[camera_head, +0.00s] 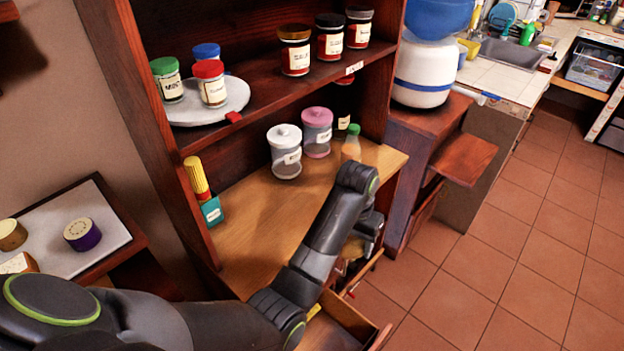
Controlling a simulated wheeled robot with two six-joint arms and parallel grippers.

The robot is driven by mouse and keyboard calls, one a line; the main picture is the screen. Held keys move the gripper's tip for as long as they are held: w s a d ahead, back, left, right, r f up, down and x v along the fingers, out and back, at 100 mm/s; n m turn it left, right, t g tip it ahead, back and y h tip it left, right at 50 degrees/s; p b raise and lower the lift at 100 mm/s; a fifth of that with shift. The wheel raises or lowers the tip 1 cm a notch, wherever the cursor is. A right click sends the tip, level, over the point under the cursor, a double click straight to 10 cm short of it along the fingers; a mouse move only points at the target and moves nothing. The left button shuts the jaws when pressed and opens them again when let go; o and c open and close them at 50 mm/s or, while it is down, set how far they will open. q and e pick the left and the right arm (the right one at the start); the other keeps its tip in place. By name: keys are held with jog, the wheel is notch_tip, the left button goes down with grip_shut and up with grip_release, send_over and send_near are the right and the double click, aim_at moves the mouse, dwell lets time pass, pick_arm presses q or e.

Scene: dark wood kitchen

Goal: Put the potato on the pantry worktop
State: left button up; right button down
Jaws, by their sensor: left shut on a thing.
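My left arm comes in from the lower left and reaches over the pantry worktop (250,225), a light wood shelf inside a dark cabinet. My left gripper (356,262) points down at the worktop's right front edge, above an open drawer. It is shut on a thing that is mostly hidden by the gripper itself. A small tan-brown patch shows beside the fingers, and I cannot tell for sure whether it is the potato. No potato shows clearly elsewhere. My right gripper is not in view.
On the worktop stand a white-lidded jar (285,155), a pink-lidded jar (317,135), a green-capped bottle (352,143) and a yellow-and-teal item (203,190). Its front middle is clear. The open drawer (335,325) juts out below. A side table (75,215) stands left.

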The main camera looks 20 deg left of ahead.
pick_arm(q)
jog(key=shift+w+a, duration=0.1)
jog(key=shift+w, duration=0.15)
jog(key=w+a, duration=0.2)
jog(key=a, duration=0.5)
jog(key=p, duration=0.2)
send_over(296, 225)
jog(key=shift+a+f, duration=0.1)
jog(key=shift+f, duration=0.8)
notch_tip(296, 225, down, 4)
jog(key=shift+f, duration=0.2)
jog(key=shift+a+f+p, duration=0.1)
jog(key=shift+p, duration=0.3)
jog(key=shift+f, duration=0.2)
